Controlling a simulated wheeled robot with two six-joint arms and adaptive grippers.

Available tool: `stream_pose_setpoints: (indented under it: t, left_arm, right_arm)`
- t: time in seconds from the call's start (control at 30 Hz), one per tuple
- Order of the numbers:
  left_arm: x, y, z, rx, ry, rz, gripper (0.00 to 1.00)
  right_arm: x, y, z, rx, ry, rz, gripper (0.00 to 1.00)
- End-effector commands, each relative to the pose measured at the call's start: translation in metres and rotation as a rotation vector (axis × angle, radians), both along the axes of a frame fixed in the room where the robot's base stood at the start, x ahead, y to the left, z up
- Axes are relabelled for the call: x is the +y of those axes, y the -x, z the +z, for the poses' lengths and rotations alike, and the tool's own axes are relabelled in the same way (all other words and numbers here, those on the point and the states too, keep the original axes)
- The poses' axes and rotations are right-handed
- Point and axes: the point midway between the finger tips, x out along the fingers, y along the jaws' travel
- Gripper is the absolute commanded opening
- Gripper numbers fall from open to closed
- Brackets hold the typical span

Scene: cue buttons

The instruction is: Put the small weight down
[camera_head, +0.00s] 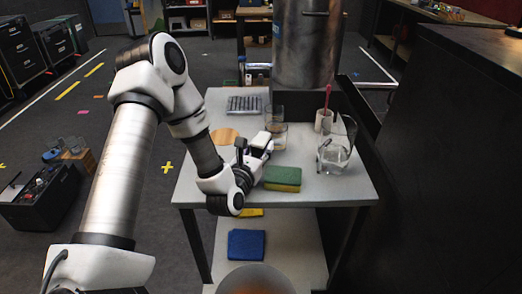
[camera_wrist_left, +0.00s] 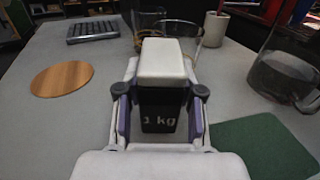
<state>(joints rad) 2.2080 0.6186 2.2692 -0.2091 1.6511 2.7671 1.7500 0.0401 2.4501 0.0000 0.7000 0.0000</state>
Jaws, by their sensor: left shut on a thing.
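The small weight (camera_wrist_left: 160,112) is a dark block marked "1 kg", with a pale block-shaped top, in the left wrist view. My left gripper (camera_head: 254,149) is shut on it, with a finger on each side. The gripper is over the grey table (camera_head: 330,186), near its middle. I cannot tell whether the weight touches the tabletop. A round wooden disc (camera_wrist_left: 62,78) lies flat on the table to the left of the gripper; it also shows in the head view (camera_head: 223,136). My right gripper is not in view.
A green and yellow sponge (camera_head: 283,177) lies just right of the gripper. Glasses (camera_head: 279,113) stand behind it. A glass jug (camera_head: 334,156) and a cup with a red stick (camera_head: 323,121) stand right. A keypad (camera_head: 244,104) lies at the back. The front left tabletop is clear.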

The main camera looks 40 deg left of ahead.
Motion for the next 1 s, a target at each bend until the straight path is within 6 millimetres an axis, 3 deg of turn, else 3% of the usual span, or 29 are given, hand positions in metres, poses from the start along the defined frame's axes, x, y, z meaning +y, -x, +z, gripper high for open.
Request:
stream_pose_setpoints:
  t: [0.47, 0.5, 0.53, 0.93, 1.0]
  left_arm:
    - [-0.0002, -0.0005, -0.0095, -0.006, 0.000, -0.001, 0.00]
    - [-0.0002, 0.0000, -0.0096, -0.001, 0.001, -0.001, 0.51]
    - [-0.0002, 0.0000, -0.0096, -0.001, 0.001, -0.001, 0.62]
    - [-0.0001, 0.0000, -0.0045, -0.001, 0.001, -0.001, 0.62]
    - [0.0020, -0.0010, -0.0085, -0.002, 0.002, 0.000, 0.62]
  right_arm:
    - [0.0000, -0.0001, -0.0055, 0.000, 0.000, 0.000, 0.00]
    - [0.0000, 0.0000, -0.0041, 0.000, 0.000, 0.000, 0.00]
    - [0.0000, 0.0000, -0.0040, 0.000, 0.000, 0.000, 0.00]
    - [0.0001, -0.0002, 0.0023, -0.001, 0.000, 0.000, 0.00]
    - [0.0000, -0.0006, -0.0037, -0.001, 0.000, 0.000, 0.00]
